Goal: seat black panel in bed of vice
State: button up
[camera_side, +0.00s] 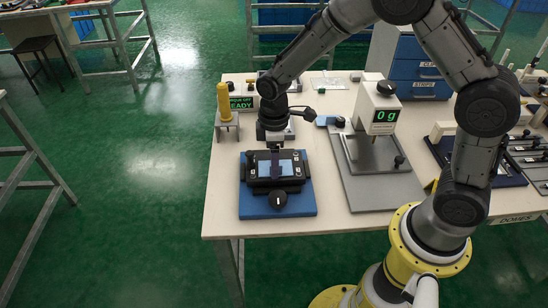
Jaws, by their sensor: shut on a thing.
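The fingertips and the grip itself are small and dark against the panel.
A press-like stand with a "0 g" display (384,115) is right of the vice on a grey plate. A yellow cylinder (224,100) on a small stand and a green-lit "READY" box (241,102) stand behind left. Blue drawers (418,70) are at the back.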

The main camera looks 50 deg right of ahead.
jog(key=shift+f, duration=0.3)
jog(key=o, duration=1.5)
notch_tip(320, 180, up, 14)
jog(key=shift+f, duration=0.15)
